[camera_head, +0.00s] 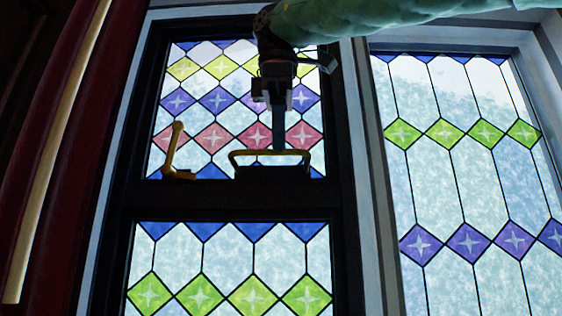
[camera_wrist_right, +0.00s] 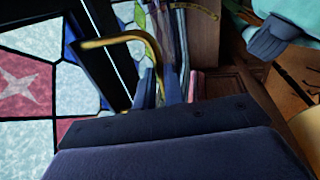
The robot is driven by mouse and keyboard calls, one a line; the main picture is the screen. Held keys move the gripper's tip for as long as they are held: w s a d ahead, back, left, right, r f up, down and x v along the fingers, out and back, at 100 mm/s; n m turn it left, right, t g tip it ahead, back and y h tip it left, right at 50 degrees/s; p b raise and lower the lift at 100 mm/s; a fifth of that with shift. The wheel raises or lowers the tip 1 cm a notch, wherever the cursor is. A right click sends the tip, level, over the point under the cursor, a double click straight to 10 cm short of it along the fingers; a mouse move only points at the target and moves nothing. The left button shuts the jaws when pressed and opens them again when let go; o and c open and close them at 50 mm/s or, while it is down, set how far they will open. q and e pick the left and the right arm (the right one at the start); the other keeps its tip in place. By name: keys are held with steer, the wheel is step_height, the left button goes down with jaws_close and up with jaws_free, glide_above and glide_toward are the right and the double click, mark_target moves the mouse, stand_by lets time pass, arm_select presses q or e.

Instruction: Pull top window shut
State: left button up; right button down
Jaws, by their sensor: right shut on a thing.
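The top window (camera_head: 208,140) is a dark-framed pane of coloured diamond glass above a lower pane. A brass loop handle (camera_head: 240,153) sits on its bottom rail. My right gripper (camera_head: 279,150) reaches down from above and is shut on this handle. The handle also shows in the right wrist view (camera_wrist_right: 122,40), beyond the dark blue gripper body that fills the bottom. How far the window stands open is hard to tell. My left gripper is in neither view.
A brass latch lever (camera_head: 174,150) stands up on the same rail, left of the handle. The lower pane (camera_head: 190,250) is below the rail. Another stained-glass window (camera_head: 450,170) is at right. A dark red curtain (camera_head: 70,130) hangs at left.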

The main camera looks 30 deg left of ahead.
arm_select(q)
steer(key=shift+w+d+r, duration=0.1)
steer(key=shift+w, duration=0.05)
arm_select(e)
steer(key=shift+s+d+r, duration=0.1)
steer(key=shift+d+r, duration=0.05)
steer(key=shift+r, duration=0.3)
steer(key=c, duration=1.6)
jaws_free()
steer(key=shift+s+f, duration=0.1)
steer(key=shift+s, duration=0.05)
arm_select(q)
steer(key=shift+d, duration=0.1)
arm_select(e)
steer(key=shift+o, duration=0.6)
steer(key=shift+f, duration=0.1)
steer(key=shift+w, duration=0.2)
